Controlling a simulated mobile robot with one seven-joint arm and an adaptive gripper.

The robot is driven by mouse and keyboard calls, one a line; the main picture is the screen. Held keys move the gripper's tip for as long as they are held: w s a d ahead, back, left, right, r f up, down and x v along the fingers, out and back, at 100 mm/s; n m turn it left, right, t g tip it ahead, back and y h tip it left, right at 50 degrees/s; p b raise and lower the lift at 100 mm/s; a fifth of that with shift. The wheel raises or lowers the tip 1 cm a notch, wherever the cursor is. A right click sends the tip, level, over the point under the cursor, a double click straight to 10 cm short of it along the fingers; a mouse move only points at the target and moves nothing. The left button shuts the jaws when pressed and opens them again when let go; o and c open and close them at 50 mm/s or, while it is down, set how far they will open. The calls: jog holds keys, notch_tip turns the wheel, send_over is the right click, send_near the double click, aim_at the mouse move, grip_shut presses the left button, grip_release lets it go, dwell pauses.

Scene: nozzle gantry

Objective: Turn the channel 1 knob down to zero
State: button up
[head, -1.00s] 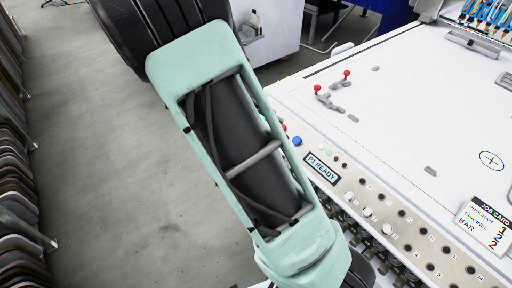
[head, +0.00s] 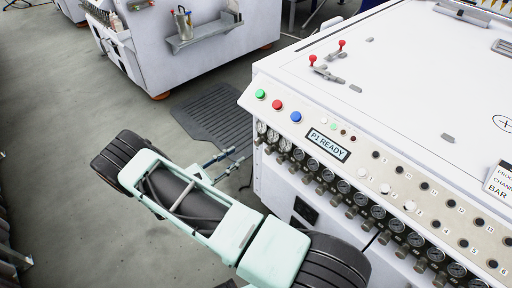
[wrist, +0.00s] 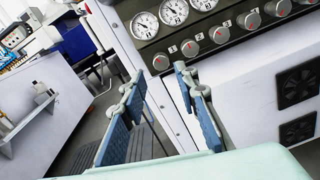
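The channel 1 knob (wrist: 161,62) is a grey round knob with a red mark, first at the left of a numbered row in the wrist view. A white dial gauge (wrist: 144,25) sits above it; its exact reading is too small to tell. In the head view the knob row starts at the machine's left front corner. My gripper (wrist: 160,84) is open and empty, its blue-padded fingers apart below the knob in the picture. In the head view my gripper (head: 228,160) is left of the machine's front corner, apart from the knobs.
More knobs (wrist: 220,34) run on to the right, close together. Black vent grilles (wrist: 298,86) are on the white front panel below. Green, red and blue buttons (head: 277,105) and a "P1 READY" display (head: 328,145) top the console. A dark floor mat (head: 213,118) lies behind my gripper.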

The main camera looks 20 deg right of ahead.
aim_at(256, 144)
jog(key=x, duration=0.7)
jog(key=f+b+x, duration=0.1)
jog(key=x, duration=0.2)
jog(key=shift+w+d, duration=0.25)
jog(key=shift+d, duration=0.05)
jog(key=shift+c, duration=0.2)
grip_shut()
